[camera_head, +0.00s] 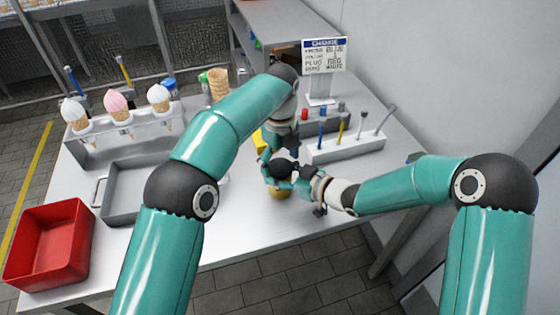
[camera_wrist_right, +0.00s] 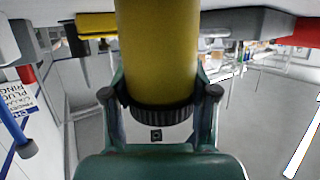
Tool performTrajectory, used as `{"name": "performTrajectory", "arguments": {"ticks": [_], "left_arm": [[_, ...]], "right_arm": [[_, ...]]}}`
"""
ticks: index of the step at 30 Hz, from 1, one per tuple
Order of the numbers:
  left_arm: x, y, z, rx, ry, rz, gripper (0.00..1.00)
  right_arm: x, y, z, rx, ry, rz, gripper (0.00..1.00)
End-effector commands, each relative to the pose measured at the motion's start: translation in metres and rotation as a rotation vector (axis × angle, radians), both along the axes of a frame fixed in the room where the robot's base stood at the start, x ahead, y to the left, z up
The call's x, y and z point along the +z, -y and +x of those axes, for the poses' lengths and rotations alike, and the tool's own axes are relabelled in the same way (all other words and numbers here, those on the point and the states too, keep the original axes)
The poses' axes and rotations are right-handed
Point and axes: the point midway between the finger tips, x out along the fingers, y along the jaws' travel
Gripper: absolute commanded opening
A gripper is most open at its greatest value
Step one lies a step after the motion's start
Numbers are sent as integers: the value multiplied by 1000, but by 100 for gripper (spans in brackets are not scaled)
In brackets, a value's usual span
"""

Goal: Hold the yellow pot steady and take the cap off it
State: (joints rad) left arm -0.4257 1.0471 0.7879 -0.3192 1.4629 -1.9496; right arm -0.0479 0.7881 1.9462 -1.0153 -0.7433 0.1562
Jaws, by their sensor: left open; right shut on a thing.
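In the right wrist view the yellow pot (camera_wrist_right: 157,55) is a large cylinder with a dark ridged cap (camera_wrist_right: 160,118) at its end. My right gripper (camera_wrist_right: 160,94) has one finger on each side of the cap and is shut on it. In the head view only a small yellow part of the pot (camera_head: 278,193) shows below the grippers. My right gripper (camera_head: 298,184) reaches it from the right. My left gripper (camera_head: 272,174) is close by, above the pot, and open. Its fingers are mostly hidden, and I cannot tell whether they touch the pot.
A red bin (camera_head: 50,244) and a grey tray (camera_head: 122,205) stand on the left of the table. A rack holds ice-cream cones (camera_head: 116,102) behind them. A white holder (camera_head: 345,150) with tools and a sign (camera_head: 323,56) stand behind the grippers. The front table strip is clear.

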Motion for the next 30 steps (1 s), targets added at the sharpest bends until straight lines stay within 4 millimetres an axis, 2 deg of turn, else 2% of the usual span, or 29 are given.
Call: {"name": "performTrajectory", "arguments": {"ticks": [11,22,26,30], "left_arm": [[-5,0,0,1,1,0,83],[-5,0,0,1,1,-1,22],[-5,0,0,47,1,-1,23],[-5,0,0,211,1,-1,23]], "right_arm": [[-1,0,0,-1,0,-1,0],[0,0,0,-1,0,-1,0],[0,0,0,0,-1,-1,0],[0,0,0,0,-1,0,0]]}}
